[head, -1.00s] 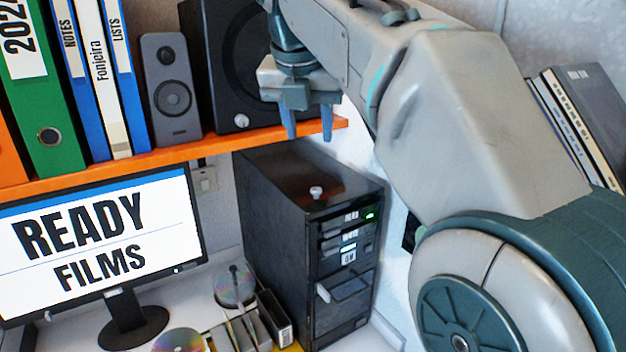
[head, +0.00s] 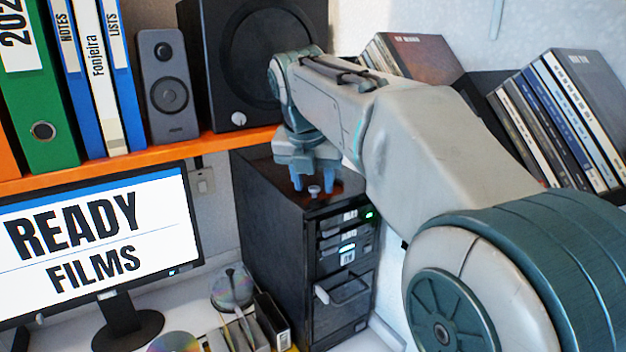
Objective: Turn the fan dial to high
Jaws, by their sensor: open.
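A small pale dial (head: 314,192) stands on the top face of the black tower case (head: 270,232), near its front edge. My gripper (head: 312,187) points down over the tower top, with its blue fingers open. In the head view the dial shows between the two fingertips, at about their height. I cannot tell whether the fingers are level with it in depth or touching it. Any marking for the dial's setting is too small to read.
An orange shelf (head: 110,163) holds binders, a small speaker (head: 167,84) and a large black speaker (head: 215,85) with its own knob. A monitor (head: 95,235) stands at left. Discs and a rack (head: 270,318) lie before the tower. Cases (head: 580,110) lean at right.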

